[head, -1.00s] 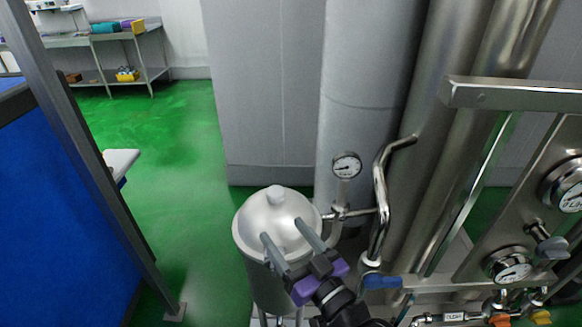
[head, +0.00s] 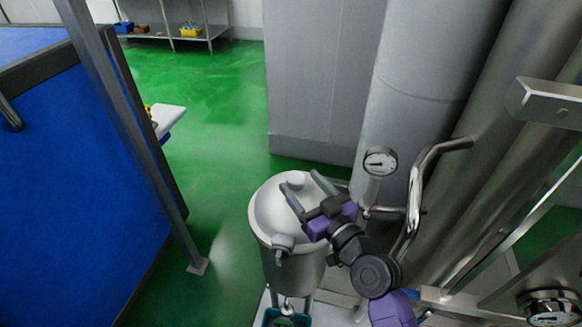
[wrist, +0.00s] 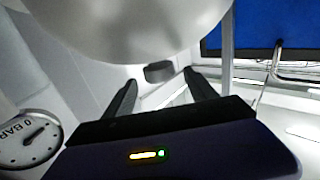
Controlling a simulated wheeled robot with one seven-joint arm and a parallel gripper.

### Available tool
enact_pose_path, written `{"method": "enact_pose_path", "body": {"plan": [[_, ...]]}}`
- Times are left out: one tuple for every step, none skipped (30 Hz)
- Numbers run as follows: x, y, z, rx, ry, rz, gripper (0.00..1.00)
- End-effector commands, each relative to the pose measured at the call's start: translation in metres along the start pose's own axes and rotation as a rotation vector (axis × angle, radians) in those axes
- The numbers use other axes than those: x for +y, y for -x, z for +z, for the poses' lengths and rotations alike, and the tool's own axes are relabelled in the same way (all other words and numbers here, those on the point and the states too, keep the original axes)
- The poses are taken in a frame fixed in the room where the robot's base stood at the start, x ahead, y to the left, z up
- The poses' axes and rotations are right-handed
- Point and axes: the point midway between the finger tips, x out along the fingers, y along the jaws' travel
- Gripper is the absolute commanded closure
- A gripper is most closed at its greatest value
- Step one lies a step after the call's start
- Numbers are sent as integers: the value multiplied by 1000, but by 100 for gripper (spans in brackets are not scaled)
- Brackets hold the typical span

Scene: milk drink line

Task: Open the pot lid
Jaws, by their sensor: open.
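The pot (head: 290,270) is a metal cylinder with a pale domed lid (head: 268,215) resting on it. A small knob (head: 296,182) stands on top of the lid. My gripper (head: 299,181) is open above the lid, with one finger on each side of the knob in the head view. In the wrist view the lid (wrist: 130,25) fills the top, and the grey knob (wrist: 159,72) appears between the tips of my open gripper (wrist: 160,80). Contact between fingers and knob cannot be seen.
A pressure gauge (head: 380,161) and bent steel pipe (head: 416,195) stand close right of the pot. A metal clamp (head: 283,243) sits at the pot's front rim. A blue panel (head: 60,190) with a post is at left. Green floor (head: 215,120) between is clear.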

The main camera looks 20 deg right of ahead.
Motion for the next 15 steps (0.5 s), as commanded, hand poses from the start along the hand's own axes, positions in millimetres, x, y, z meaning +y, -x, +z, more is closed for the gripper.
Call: {"method": "enact_pose_path", "body": {"plan": [[0, -9, -4, 2, 0, -1, 34], [0, -14, -4, 1, 0, -1, 34], [0, -20, -4, 2, 0, -1, 34], [0, -25, -3, 2, 0, -1, 34], [0, -30, -4, 3, 0, -1, 34], [0, -36, -4, 2, -1, -1, 34], [0, -40, -3, 1, -1, -1, 34], [0, -44, -3, 2, -1, -1, 34], [0, -48, -2, 1, -1, -1, 34], [0, -51, -2, 1, -1, -1, 34], [0, -54, -2, 2, 0, 0, 34], [0, -57, -2, 2, 0, 0, 34], [0, -59, -2, 1, 0, 0, 34], [0, -60, -1, 1, 0, 0, 34], [0, -61, -1, 2, 0, 0, 34]]}}
